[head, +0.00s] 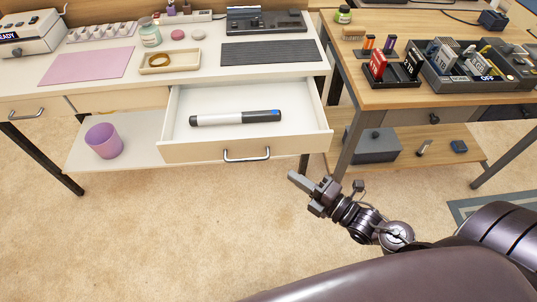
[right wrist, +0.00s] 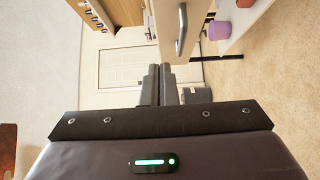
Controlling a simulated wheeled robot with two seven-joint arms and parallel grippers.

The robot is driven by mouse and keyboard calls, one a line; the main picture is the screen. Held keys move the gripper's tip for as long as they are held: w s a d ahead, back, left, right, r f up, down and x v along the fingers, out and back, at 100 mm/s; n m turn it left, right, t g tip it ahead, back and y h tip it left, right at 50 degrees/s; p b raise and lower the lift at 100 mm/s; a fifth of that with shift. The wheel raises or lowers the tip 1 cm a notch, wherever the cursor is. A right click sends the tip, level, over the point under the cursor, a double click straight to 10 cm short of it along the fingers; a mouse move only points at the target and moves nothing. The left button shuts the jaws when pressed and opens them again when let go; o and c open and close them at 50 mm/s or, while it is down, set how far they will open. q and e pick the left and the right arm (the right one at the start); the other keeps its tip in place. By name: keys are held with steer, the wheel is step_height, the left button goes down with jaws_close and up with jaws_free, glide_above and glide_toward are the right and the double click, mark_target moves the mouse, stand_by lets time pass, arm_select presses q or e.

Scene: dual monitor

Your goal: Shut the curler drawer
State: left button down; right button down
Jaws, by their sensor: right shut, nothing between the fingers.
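The curler drawer (head: 190,152) is pulled out from the white-topped desk in the head view. It has a pale wood front with a metal bar handle (head: 246,155). A black and white curler (head: 235,118) lies inside it. My right gripper (head: 294,177) is shut and empty, in front of the drawer's right end and to the right of the handle, apart from it. In the right wrist view the fingers (right wrist: 167,70) are together, and the handle (right wrist: 181,30) shows just beyond them, close by. My left gripper is not in view.
A wooden desk (head: 400,98) with trays stands at the right; its metal leg (head: 352,145) is near the drawer's right side. A purple bin (head: 104,141) sits on the low shelf at left. Carpet (head: 170,230) in front is clear.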

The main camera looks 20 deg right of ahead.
glide_toward(257, 140)
steer(key=w+a, duration=0.1)
steer(key=a, duration=0.3)
steer(key=w, duration=0.2)
steer(key=shift+w+d+r, duration=0.2)
steer(key=shift+w+d, duration=0.05)
steer(key=shift+w, duration=0.05)
steer(key=shift+w+d+f, duration=0.1)
steer(key=shift+w+d, duration=0.15)
steer(key=shift+w, duration=0.5)
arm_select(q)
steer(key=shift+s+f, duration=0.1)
arm_select(e)
steer(key=shift+w, duration=0.1)
